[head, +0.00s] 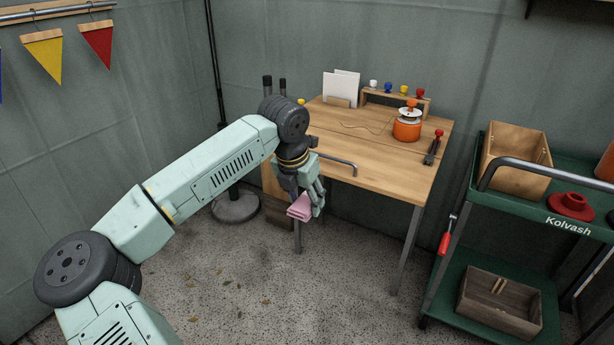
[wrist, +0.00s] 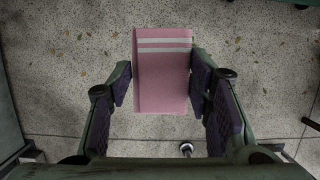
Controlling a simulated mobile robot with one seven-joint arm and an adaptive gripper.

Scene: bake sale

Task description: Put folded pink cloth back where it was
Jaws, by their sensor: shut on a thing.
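The folded pink cloth (head: 300,207) is held at the end of my arm, in front of the near left edge of the wooden table (head: 385,172). In the wrist view the cloth (wrist: 163,75) has two pale stripes near its far end. My gripper (wrist: 163,88) is shut on it, with one finger pad on each side. In the head view my gripper (head: 309,196) points down, and the cloth hangs above the speckled floor, clear of it.
A green cart (head: 550,216) stands at the right with a wooden box (head: 514,165) and a red object (head: 571,205).

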